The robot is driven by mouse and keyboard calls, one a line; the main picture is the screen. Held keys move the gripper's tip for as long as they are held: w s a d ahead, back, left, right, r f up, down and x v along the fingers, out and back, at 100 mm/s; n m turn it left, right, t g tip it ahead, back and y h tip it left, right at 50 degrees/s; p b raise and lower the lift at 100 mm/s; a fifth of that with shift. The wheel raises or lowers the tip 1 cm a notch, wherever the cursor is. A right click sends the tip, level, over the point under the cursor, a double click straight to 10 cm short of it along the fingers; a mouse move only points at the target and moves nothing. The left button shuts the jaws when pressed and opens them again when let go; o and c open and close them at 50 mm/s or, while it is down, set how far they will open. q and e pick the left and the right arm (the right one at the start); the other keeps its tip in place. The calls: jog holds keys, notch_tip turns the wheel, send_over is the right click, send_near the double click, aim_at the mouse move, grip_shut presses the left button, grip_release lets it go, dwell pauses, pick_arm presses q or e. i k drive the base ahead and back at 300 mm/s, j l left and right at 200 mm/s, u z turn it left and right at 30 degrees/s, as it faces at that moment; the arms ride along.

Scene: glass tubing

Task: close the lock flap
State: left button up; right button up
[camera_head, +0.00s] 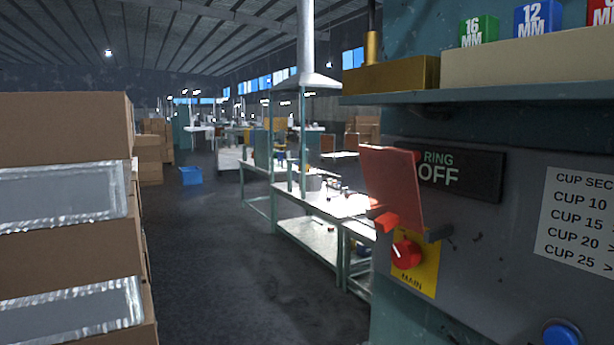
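The lock flap (392,186) is a red plate on the front of the grey-green machine cabinet. It is raised and stands out from the panel, above a red rotary knob (406,254) on a yellow plate (429,272) marked MAIN. Red and dark hinge pieces show at its lower edge. The knob is uncovered. A dark display (462,172) behind and right of the flap reads RING OFF. Neither of my grippers is in view.
A shelf (480,97) above the panel carries coloured blocks marked in MM. A blue button (561,333) sits low on the panel, below a white CUP list (580,221). Stacked cardboard boxes (66,130) stand at left. Open floor (230,270) lies between, with workbenches (318,203) beyond.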

aim_at(391, 182)
jog(key=i+j+u, duration=0.4)
jog(key=i+u, duration=0.35)
jog(key=i, duration=0.3)
jog(key=i+z, duration=0.4)
jog(key=i+j+z, duration=0.1)
jog(key=i+z, duration=0.45)
jog(key=z, duration=0.3)
jog(key=i+z, duration=0.1)
jog(key=z, duration=0.35)
jog(key=i+j+z, duration=0.1)
jog(key=z, duration=0.4)
jog(key=i+j+z, duration=0.1)
jog(key=z, duration=0.35)
jog(key=i+j+z, duration=0.1)
jog(key=z, duration=0.35)
jog(key=j, duration=0.1)
